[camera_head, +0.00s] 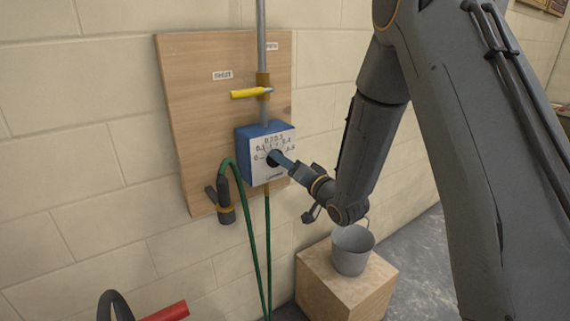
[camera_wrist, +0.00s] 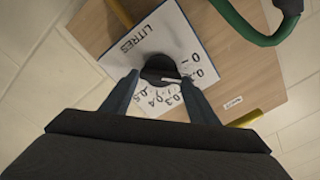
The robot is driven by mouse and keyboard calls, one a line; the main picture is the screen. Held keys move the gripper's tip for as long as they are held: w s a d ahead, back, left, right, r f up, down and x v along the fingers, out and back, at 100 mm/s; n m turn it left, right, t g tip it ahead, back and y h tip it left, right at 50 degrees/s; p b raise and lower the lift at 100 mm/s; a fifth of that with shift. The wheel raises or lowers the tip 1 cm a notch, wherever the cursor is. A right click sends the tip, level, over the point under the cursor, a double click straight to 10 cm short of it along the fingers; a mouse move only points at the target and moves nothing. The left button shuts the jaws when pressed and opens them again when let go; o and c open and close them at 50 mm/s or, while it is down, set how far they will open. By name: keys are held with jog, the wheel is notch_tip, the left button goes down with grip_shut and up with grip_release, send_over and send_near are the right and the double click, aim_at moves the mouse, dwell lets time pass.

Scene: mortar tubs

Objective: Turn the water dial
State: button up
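The water dial is a dark round knob (camera_wrist: 160,68) on the white face of a blue box (camera_head: 253,153). The face (camera_wrist: 180,32) carries litre numbers and the word LITRES. My gripper (camera_head: 285,163) reaches the box face from the right. In the wrist view my gripper (camera_wrist: 160,76) has its two fingers apart, one on each side of the knob. A small gap seems to show between fingers and knob. In the head view the fingers partly hide the knob.
The box hangs on a wooden board (camera_head: 188,75) with a pipe and a yellow lever (camera_head: 248,93) above it. A green hose (camera_head: 247,215) and a black nozzle (camera_head: 226,200) are at its left. A grey bucket (camera_head: 351,252) stands on a wooden block (camera_head: 325,290) below.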

jog(key=o, duration=0.3)
jog(key=shift+s+d, duration=0.1)
jog(key=b+v, duration=0.2)
jog(key=v, duration=0.5)
jog(key=shift+s+d, duration=0.15)
jog(key=shift+s, duration=0.1)
jog(key=s+d+f+n+g+h, duration=0.1)
jog(key=s+d+f+g+h, duration=0.25)
jog(key=d, duration=0.25)
jog(key=s+d+f+g+h, duration=0.2)
jog(key=d+f+h, duration=0.2)
jog(key=d+h, duration=0.1)
jog(key=s+d+g, duration=0.1)
jog(key=s+g, duration=0.1)
jog(key=s, duration=0.4)
jog(key=s+d+f+g+h, duration=0.1)
jog(key=s+g, duration=0.2)
jog(key=s, duration=0.4)
jog(key=s+d+n+g, duration=0.1)
jog(key=s+g, duration=0.2)
jog(key=s, duration=0.4)
jog(key=shift+d+f+h, duration=0.25)
jog(key=shift+d+f, duration=0.1)
